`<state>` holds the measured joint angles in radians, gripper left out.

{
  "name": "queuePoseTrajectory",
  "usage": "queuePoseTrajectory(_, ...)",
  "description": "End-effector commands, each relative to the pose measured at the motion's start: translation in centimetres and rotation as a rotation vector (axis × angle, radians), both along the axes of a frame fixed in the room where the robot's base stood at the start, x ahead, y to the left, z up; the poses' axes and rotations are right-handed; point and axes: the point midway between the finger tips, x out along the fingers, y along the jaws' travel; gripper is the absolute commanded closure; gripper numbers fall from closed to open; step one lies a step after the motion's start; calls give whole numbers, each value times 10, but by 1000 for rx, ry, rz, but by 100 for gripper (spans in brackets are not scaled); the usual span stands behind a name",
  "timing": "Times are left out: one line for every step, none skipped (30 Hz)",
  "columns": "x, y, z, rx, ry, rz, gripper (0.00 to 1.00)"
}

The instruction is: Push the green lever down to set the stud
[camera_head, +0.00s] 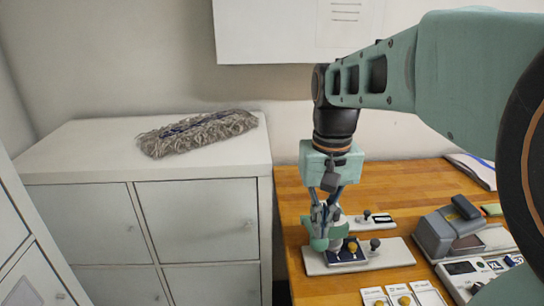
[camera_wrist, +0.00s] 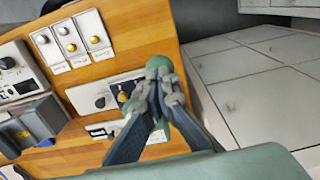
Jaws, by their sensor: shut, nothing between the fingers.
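The green lever (camera_head: 319,244) has a rounded end and stands at the left of a white base plate (camera_head: 396,252) on the wooden table. Its round green end also shows in the wrist view (camera_wrist: 158,62), just beyond my fingertips. My gripper (camera_head: 323,217) points down over the lever, shut and empty. In the wrist view my gripper (camera_wrist: 163,88) overlaps the lever and hides part of it. I cannot tell whether the fingers touch it. A dark blue piece with a yellow round part (camera_head: 352,247) sits on the plate beside the lever.
A black knob (camera_head: 375,244) stands on the plate's right. Small white cards with yellow knobs (camera_head: 404,297) lie in front. A grey device (camera_head: 447,232) stands to the right. A white cabinet (camera_head: 140,180) with a grey fringed mop head (camera_head: 197,132) borders the table's left.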

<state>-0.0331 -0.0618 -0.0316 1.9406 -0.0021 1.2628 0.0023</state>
Motion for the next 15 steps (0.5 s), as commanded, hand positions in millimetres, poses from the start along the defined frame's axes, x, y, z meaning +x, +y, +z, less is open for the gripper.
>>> queuePoseTrajectory(0,0,-1,0,0,0,100)
queuePoseTrajectory(0,0,-2,0,0,0,100)
queuePoseTrajectory(0,0,-3,0,0,0,100)
queuePoseTrajectory(-1,0,-4,0,0,0,100)
queuePoseTrajectory(-1,0,-4,0,0,0,100)
queuePoseTrajectory(-1,0,-6,0,0,0,100)
queuePoseTrajectory(-1,0,-7,0,0,0,100)
queuePoseTrajectory(-2,0,-8,0,-1,0,100)
queuePoseTrajectory(-2,0,-9,0,-1,0,100)
queuePoseTrajectory(-2,0,-10,0,-1,0,100)
queuePoseTrajectory(-3,0,-10,0,-1,0,100)
queuePoseTrajectory(-3,0,-12,0,-1,0,100)
queuePoseTrajectory(-3,0,-12,0,-1,0,100)
queuePoseTrajectory(-3,0,-13,0,-1,0,100)
queuePoseTrajectory(-4,0,-14,0,-1,0,100)
